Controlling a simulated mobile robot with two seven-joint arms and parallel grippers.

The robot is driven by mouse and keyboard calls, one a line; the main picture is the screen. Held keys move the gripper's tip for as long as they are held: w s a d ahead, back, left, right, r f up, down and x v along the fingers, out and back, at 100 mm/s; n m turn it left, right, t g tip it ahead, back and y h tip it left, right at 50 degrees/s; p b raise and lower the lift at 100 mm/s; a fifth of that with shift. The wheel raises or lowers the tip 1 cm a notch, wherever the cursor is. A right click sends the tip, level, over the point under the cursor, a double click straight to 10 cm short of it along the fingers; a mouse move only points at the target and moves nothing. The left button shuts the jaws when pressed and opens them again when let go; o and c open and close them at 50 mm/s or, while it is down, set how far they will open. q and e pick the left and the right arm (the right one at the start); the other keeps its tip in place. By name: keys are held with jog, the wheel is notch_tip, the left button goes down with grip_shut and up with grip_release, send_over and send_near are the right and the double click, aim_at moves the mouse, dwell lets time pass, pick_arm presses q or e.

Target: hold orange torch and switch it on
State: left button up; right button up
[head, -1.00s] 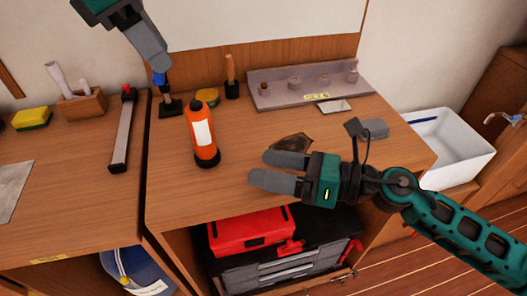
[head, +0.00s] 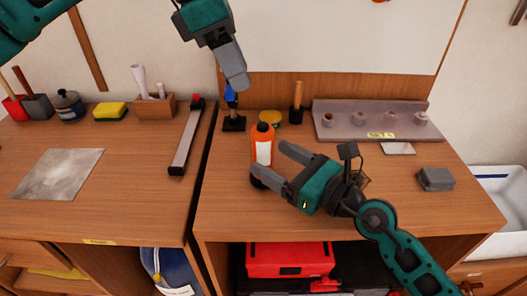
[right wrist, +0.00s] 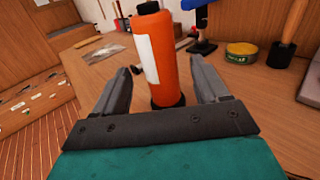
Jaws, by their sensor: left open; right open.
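The orange torch (head: 262,135) stands upright on the workbench, an orange cylinder with a white label and a dark base. My right gripper (head: 271,160) is open beside it, fingers pointing at it and partly hiding its lower part. In the right wrist view the torch (right wrist: 168,50) shows between the two spread fingers, with gaps at both sides. My left gripper (head: 238,84) is open and empty-looking, pointing down above the back of the bench. It is close to a blue-topped tool on a black base (head: 234,124); I cannot tell whether they touch.
A yellow tin (head: 270,117) and a wooden-handled tool in a black holder (head: 297,103) stand behind the torch. A rack with several pegs (head: 345,132) is at the back right, a grey block (head: 436,179) farther right. A long bar (head: 186,140) lies left. The front bench surface is clear.

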aim_at(271, 158)
jog(key=shift+x, duration=2)
jog(key=c, duration=1.2)
pick_arm(q)
grip_shut()
